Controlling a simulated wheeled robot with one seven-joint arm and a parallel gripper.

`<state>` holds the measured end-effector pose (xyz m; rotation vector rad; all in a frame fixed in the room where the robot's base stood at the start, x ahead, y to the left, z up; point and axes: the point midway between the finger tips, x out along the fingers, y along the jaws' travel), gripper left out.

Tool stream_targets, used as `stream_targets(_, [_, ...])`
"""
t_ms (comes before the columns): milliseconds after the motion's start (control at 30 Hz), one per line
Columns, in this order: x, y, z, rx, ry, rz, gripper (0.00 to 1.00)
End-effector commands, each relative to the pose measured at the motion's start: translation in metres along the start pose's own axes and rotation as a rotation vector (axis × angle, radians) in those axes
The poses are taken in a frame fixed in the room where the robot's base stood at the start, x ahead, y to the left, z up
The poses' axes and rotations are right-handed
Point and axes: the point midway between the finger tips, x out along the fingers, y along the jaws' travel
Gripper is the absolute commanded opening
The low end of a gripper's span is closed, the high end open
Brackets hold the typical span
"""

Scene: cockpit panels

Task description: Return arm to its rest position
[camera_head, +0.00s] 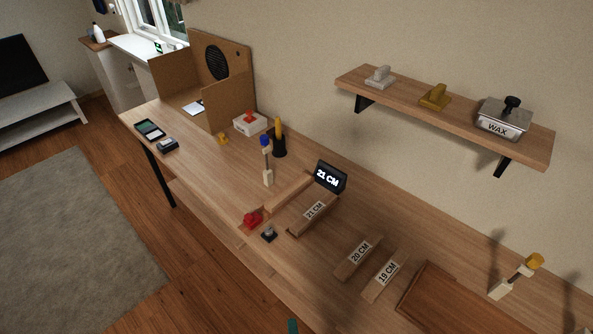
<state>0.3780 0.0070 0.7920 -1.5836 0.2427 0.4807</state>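My gripper and arm cannot be made out in the head camera view. The long wooden workbench (215,185) runs from the back left to the lower right. No part that I can surely call my gripper shows above it, so I cannot see what the gripper holds, if anything.
On the bench are a 21 CM display (331,177), planks labelled 21 CM (312,212), 20 CM (358,258) and 19 CM (385,275), a red piece (252,219) and a brown board (430,298). A wall shelf (400,92) holds a WAX tin (503,120).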

Motion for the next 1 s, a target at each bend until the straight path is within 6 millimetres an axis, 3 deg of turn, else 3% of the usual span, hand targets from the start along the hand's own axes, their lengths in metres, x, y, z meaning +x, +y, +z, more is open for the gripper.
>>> stream_targets(200, [-0.060, 0.019, -0.005, -0.536, 0.128, -0.013, 0.34])
stream_targets(500, [-0.138, 0.007, 0.006, -1.241, 0.247, -0.040, 0.34])
stream_targets(700, [-0.162, -0.002, 0.015, -1.470, 0.283, -0.057, 0.34])
stream_targets(1000, [-0.165, -0.004, 0.016, -1.503, 0.290, -0.061, 0.34])
